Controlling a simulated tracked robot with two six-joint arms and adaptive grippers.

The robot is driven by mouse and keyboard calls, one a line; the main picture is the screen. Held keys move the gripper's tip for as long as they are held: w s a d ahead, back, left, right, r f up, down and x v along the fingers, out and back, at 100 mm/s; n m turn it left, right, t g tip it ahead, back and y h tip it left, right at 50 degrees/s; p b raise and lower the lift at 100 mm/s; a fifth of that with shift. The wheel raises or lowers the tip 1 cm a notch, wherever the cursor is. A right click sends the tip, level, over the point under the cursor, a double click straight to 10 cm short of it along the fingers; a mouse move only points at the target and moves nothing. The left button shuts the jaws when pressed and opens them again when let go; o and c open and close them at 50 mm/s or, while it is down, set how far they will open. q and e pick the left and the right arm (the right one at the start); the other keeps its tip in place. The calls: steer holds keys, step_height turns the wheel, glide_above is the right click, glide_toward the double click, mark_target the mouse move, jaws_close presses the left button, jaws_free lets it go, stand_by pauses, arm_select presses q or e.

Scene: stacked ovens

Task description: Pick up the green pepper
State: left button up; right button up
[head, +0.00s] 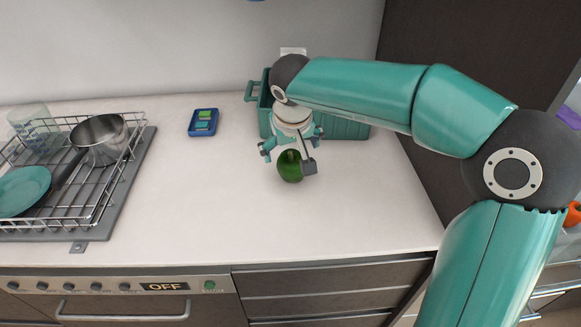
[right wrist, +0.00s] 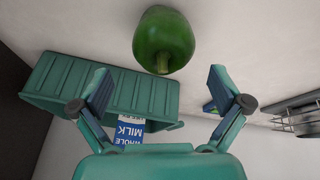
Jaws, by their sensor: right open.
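The green pepper (head: 290,166) lies on the white counter, in front of the teal crate. In the right wrist view the pepper (right wrist: 163,40) is beyond the fingertips, near the top middle, with its stem towards the gripper. My right gripper (head: 290,157) is just above and around the pepper in the head view, its fingers spread. In the right wrist view my right gripper (right wrist: 160,88) is open, with nothing between its fingers. My left gripper is not in view.
A blue tray (head: 203,122) lies to the left. A dish rack (head: 128,150) with a pot (head: 100,139) stands far left. The counter front is clear.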

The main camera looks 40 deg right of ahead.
mark_target(289, 155)
steer(key=x, duration=0.5)
steer(key=shift+a+f, duration=0.1)
steer(key=shift+a, duration=0.2)
steer(key=c, duration=1.3)
steer(key=shift+o, duration=0.2)
